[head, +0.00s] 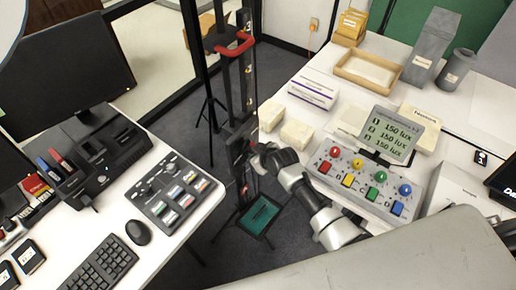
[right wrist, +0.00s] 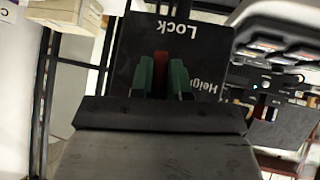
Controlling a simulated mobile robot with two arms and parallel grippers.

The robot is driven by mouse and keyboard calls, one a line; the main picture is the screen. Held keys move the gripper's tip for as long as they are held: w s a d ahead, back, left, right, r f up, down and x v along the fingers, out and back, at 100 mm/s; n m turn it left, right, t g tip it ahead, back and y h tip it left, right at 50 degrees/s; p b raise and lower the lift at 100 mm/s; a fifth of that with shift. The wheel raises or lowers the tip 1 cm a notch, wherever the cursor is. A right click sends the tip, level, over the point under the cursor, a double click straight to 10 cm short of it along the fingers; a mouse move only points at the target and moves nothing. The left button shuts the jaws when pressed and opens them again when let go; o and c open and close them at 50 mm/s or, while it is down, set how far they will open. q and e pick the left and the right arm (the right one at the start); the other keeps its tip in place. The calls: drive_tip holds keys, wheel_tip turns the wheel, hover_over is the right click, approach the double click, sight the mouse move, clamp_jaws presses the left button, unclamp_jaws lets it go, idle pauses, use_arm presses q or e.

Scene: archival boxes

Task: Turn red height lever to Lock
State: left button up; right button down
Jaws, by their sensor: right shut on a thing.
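In the right wrist view, the red height lever (right wrist: 161,62) stands between the two green fingers of my right gripper (right wrist: 161,78), which is shut on it. Behind it is a black plate (right wrist: 128,50) with upside-down white lettering, "Lock" above the lever and a partly covered "Height" to its right. The lever's base is hidden by the gripper. In the head view my right arm reaches from the lower right to the black upright stand (head: 240,120), its gripper (head: 252,160) at the stand's middle. The lever is not clear there. My left gripper is not in view.
A red curved handle (head: 236,44) sits higher on the stand. The left desk (head: 205,205) holds a control panel (head: 168,190), keyboard and mouse. The right table (head: 285,98) holds pale blocks, a button box (head: 372,182) with a lux display, and a wooden tray (head: 345,70).

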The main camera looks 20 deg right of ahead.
drive_tip(key=shift+a+r+m+g+y, duration=0.15)
drive_tip(key=shift+r+m+g+y, duration=0.15)
drive_tip(key=shift+y, duration=0.2)
drive_tip(key=shift+p, duration=0.3)
drive_tip(key=c, duration=1.2)
unclamp_jaws()
drive_tip(key=shift+c, duration=0.2)
drive_tip(key=shift+o, duration=0.7)
drive_tip(key=shift+f, duration=0.2)
drive_tip(key=v, duration=1)
drive_tip(key=shift+s+r, duration=0.2)
drive_tip(key=shift+r, duration=0.15)
drive_tip(key=shift+f, duration=0.1)
